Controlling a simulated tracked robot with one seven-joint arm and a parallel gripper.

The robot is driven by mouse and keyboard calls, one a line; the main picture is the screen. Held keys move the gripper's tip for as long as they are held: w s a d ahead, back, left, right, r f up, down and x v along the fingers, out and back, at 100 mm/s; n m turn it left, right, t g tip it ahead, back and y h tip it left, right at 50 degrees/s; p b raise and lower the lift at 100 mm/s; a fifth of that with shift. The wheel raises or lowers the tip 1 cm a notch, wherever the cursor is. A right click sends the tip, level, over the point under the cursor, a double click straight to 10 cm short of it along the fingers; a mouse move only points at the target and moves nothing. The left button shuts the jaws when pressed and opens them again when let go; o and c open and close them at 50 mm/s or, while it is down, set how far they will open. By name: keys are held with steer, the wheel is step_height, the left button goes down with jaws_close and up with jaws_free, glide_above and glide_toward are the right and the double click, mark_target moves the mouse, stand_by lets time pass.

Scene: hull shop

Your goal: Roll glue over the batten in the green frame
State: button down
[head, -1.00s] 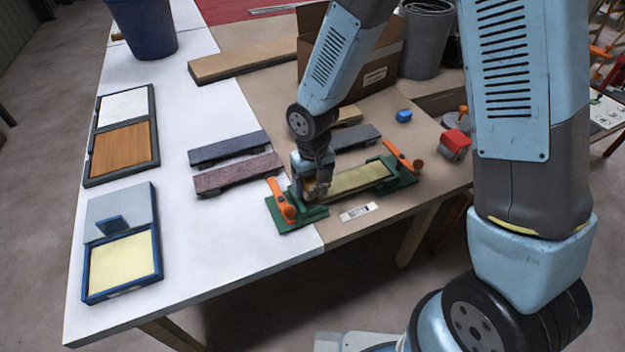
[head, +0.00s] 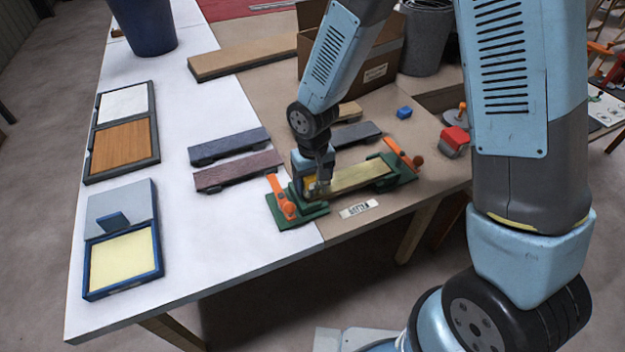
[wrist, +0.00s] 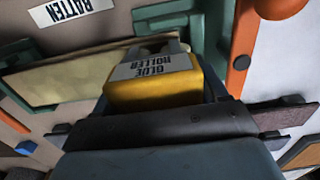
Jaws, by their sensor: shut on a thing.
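My gripper (head: 318,188) is shut on the glue roller (wrist: 155,82), a yellow block marked GLUE ROLLER in the wrist view. A bit of its yellow also shows in the head view (head: 310,183). The gripper is over the left end of the batten (head: 362,177), a pale yellowish strip lying in the green frame (head: 288,221). The batten also shows in the wrist view (wrist: 62,83), beyond the roller. The roller's underside is hidden, so I cannot tell whether it touches the batten. Orange clamp levers stand at the frame's left end (head: 279,195) and right end (head: 403,153).
A blue-rimmed tray with a pale yellow pad (head: 125,262) sits at the left front. Dark planks (head: 238,170) lie behind the frame. A cardboard box (head: 385,75), a red block (head: 455,140) and a blue block (head: 404,113) are further back.

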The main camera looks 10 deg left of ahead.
mark_target(372, 170)
steer(key=shift+f, duration=0.1)
steer(key=shift+w+d, duration=0.4)
steer(key=shift+d, duration=0.25)
steer(key=shift+w+d, duration=0.35)
steer(key=shift+d, duration=0.3)
steer(key=shift+w+d+f, duration=0.1)
steer(key=shift+w+d, duration=0.65)
steer(key=shift+d, duration=0.5)
steer(key=shift+w+d+f, duration=0.1)
steer(key=shift+w+d, duration=0.7)
steer(key=shift+d, duration=0.5)
steer(key=shift+w+d+f, duration=0.1)
steer(key=shift+w+d, duration=0.65)
steer(key=shift+d, duration=0.5)
steer(key=shift+w+d+r, duration=0.1)
steer(key=shift+w+d, duration=0.3)
steer(key=shift+d, duration=0.25)
steer(key=shift+w+d, duration=0.4)
steer(key=shift+d, duration=0.25)
steer(key=shift+w+d, duration=0.4)
steer(key=shift+d, duration=0.3)
steer(key=shift+w+d, duration=0.4)
steer(key=shift+d, duration=0.25)
